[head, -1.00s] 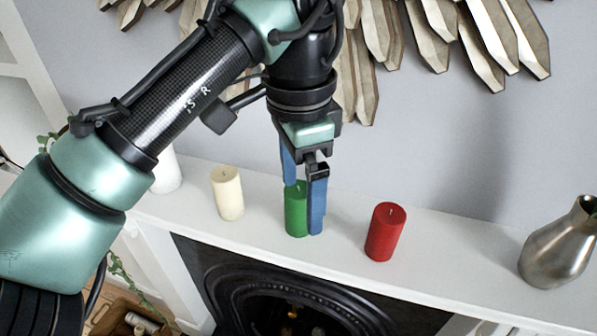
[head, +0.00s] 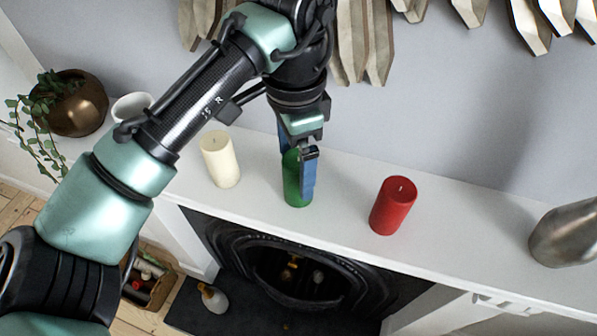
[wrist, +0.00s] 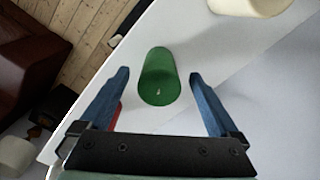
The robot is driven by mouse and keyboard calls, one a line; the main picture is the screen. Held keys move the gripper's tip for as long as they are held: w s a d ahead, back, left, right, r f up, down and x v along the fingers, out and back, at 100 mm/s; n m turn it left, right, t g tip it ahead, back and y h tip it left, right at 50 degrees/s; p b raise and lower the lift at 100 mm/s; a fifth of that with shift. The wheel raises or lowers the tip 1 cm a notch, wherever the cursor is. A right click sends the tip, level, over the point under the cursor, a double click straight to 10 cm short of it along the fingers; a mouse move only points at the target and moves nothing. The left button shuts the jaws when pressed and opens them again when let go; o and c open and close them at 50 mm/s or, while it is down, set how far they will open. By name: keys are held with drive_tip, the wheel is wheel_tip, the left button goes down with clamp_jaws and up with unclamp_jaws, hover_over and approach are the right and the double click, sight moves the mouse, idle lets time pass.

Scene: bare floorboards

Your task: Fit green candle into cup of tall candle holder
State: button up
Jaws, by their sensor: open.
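The green candle (head: 292,190) stands upright on the white mantel shelf. My gripper (head: 297,172) is open above and around it, with blue fingers on either side. In the wrist view the green candle (wrist: 159,78) lies between the two spread fingers (wrist: 159,72), with a visible gap on each side. My near finger hides part of the candle in the head view. No tall candle holder can be made out in these frames.
On the mantel (head: 335,215) a cream candle (head: 220,160) stands to the left and a red candle (head: 393,206) to the right. A metal vase (head: 568,235) is at the far right. A bronze plant pot (head: 75,104) and white cup (head: 132,106) are at the left.

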drive_tip(key=f, duration=0.1)
drive_tip(key=f+p, duration=0.2)
drive_tip(key=f, duration=0.1)
drive_tip(key=shift+d, duration=0.25)
drive_tip(key=shift+f+p, duration=0.3)
drive_tip(key=shift+f, duration=0.25)
clamp_jaws()
